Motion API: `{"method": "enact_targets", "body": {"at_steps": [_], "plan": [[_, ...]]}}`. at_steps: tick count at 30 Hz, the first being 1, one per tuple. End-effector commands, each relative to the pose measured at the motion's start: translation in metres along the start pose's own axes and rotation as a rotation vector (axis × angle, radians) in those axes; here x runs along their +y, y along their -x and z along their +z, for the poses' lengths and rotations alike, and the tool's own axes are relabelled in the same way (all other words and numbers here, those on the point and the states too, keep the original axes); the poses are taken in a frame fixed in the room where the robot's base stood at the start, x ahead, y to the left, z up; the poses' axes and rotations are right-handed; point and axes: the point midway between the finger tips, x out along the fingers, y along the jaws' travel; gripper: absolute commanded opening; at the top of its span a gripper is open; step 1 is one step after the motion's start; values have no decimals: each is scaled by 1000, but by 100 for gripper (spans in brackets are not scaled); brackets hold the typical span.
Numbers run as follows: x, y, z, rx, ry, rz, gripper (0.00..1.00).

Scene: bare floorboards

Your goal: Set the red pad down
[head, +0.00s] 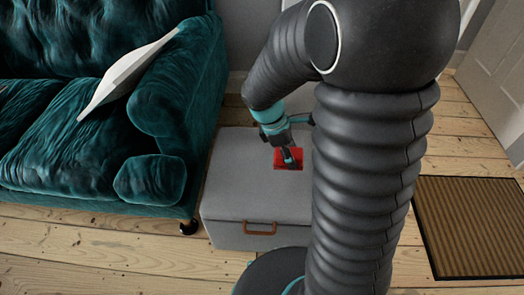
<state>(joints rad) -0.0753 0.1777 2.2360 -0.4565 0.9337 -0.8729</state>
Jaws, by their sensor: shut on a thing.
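The red pad (281,164) is a small flat red piece over the top of the grey box at the middle of the head view. My gripper (288,158) is shut on the pad, with its fingers hiding part of it. I cannot tell whether the pad touches the box top or is held just above it. The grey box (235,185) has a flat, light top and a brown handle on its front.
A teal sofa (165,105) with a pale cushion (125,75) stands left of the box. A brown ribbed mat (470,225) lies on the floorboards at the right. A pale door (498,70) is at the upper right. The box top left of the pad is clear.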

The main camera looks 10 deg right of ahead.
Motion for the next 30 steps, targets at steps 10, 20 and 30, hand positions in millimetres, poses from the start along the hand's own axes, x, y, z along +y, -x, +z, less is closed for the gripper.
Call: {"method": "enact_targets", "body": {"at_steps": [10,20,30], "plan": [[47,-21,-62,-2,2,-2,19],[72,-30,-92,-1,-3,-2,19],[72,-64,-107,-1,-3,-4,19]]}}
